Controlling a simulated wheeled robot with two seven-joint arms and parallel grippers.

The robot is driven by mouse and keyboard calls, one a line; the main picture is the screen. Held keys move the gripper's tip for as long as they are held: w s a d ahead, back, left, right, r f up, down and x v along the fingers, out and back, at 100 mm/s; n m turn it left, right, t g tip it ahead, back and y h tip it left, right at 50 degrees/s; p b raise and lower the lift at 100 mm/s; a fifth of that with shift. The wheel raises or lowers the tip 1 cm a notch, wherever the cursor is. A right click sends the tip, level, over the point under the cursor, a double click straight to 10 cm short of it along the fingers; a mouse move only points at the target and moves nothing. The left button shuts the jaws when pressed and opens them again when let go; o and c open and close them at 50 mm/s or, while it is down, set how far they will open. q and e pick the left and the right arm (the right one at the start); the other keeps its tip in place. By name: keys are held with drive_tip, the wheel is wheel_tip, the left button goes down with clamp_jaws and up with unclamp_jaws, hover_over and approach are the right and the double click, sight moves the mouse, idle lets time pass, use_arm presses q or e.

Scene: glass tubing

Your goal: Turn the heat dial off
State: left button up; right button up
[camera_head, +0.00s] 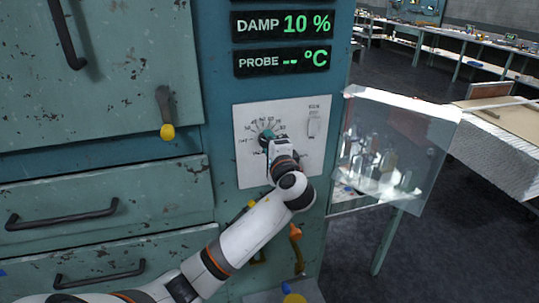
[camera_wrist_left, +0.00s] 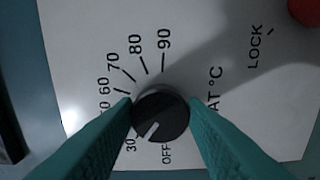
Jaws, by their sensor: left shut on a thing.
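The heat dial (camera_wrist_left: 160,113) is a round black knob on a white scale plate (camera_head: 247,170). In the left wrist view its white pointer mark faces the lower left, between the 30 and OFF labels and nearer to 30. My left gripper (camera_head: 267,137) reaches the plate from below in the head view and hides most of the dial. Its teal fingers (camera_wrist_left: 162,118) stand on either side of the knob and are shut on it. My right gripper is in neither view.
Displays above the plate read DAMP 10 % (camera_head: 283,24) and PROBE -- °C (camera_head: 283,60). A red round part (camera_wrist_left: 304,10) lies by the LOCK label. A yellow-tipped lever (camera_head: 166,131) is left of the plate. A clear panel (camera_head: 395,150) stands out at right.

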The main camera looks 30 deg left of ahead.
use_arm(q)
drive_tip(key=shift+f+n+b, duration=0.1)
drive_tip(key=shift+n+b, duration=3.4)
drive_tip(key=shift+n, duration=0.5)
drive_tip(key=o, duration=1)
drive_tip(key=shift+b+v, duration=1.6)
drive_tip(key=shift+v, duration=4.5)
